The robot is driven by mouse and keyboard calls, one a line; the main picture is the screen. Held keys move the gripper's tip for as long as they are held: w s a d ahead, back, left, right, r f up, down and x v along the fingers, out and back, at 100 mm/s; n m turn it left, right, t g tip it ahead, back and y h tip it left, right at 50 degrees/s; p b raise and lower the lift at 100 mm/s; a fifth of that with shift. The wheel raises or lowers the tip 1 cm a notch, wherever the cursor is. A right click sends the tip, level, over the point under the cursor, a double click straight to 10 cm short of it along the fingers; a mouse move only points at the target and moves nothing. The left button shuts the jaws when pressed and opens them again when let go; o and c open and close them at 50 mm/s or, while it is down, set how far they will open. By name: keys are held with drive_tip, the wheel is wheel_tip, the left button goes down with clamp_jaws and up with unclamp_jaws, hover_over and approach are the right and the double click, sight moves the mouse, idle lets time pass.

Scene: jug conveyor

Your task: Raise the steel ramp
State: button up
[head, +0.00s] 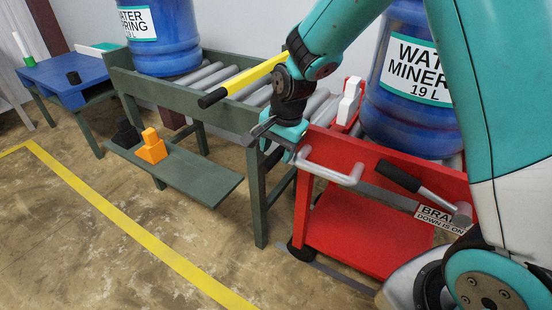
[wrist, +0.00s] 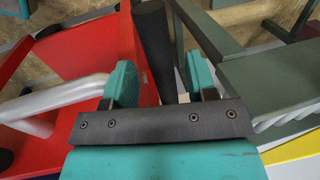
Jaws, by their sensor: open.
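My gripper (head: 285,140) is at the gap between the green roller conveyor (head: 185,95) and the red cart (head: 380,150). In the wrist view its two teal fingers (wrist: 160,85) are apart. A dark bar-like grip (wrist: 152,40) runs between them, closer to the left finger; I cannot tell whether it touches. The steel ramp cannot be made out clearly in either view; my arm and gripper cover much of the gap.
A blue water jug (head: 163,45) stands on the conveyor and another (head: 410,85) on the cart. A yellow lever (head: 250,77), the cart's pale tube handle (head: 330,168) and a black-gripped brake lever (head: 400,177) are close by. Floor is clear in front.

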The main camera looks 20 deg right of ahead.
drive_tip(key=shift+w+a+f, duration=0.1)
drive_tip(key=shift+f, duration=0.55)
clamp_jaws()
drive_tip(key=shift+r, duration=0.1)
